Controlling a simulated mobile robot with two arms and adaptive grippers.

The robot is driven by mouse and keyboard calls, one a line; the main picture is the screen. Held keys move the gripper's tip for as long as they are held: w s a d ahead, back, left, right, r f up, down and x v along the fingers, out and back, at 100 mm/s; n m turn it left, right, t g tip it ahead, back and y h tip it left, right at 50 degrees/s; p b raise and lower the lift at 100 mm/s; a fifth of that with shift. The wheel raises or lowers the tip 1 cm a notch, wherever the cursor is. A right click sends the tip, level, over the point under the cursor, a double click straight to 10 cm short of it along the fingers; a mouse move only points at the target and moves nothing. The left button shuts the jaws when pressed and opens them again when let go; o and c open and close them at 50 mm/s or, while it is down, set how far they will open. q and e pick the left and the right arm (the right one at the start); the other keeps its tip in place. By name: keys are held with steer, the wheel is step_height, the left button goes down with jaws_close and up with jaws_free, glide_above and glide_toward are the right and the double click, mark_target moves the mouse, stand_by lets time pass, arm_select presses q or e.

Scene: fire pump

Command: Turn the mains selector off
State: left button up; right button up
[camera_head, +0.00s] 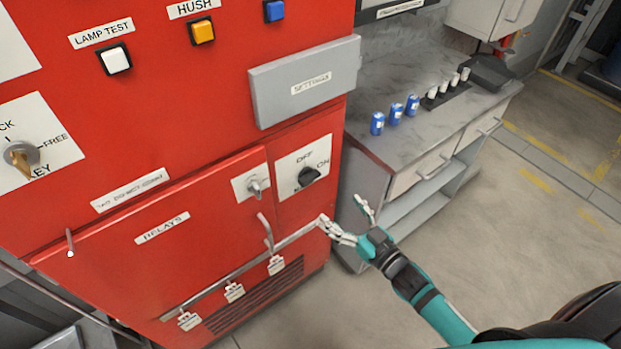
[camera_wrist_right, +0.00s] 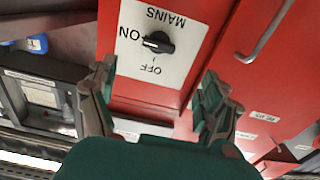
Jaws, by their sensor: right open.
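The mains selector is a black knob (camera_head: 309,176) on a white plate marked OFF and ON, low on the right side of the red cabinet front. In the right wrist view the knob (camera_wrist_right: 158,42) appears upside down, its pointer toward ON, with MAINS on the plate. My right gripper (camera_head: 341,210) is open and empty, below and to the right of the knob in the head view, apart from it. In the right wrist view its fingers (camera_wrist_right: 158,75) stand spread on either side of the plate. My left gripper is out of view.
A grey settings box (camera_head: 305,82) juts out above the selector. A key switch (camera_head: 258,187) and a bent handle (camera_head: 266,232) are to its left. A grey bench (camera_head: 430,120) with blue cans (camera_head: 395,114) and white cups stands right of the cabinet. Floor at right is clear.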

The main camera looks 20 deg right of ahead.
mark_target(313, 181)
steer(key=x, duration=1.1)
steer(key=shift+w+f, duration=0.15)
steer(key=shift+w, duration=0.2)
steer(key=shift+w+a, duration=0.1)
steer(key=shift+w, duration=0.3)
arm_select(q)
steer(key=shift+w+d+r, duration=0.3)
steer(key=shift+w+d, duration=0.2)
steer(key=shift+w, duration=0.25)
arm_select(e)
steer(key=shift+c, duration=0.9)
steer(key=c, duration=1)
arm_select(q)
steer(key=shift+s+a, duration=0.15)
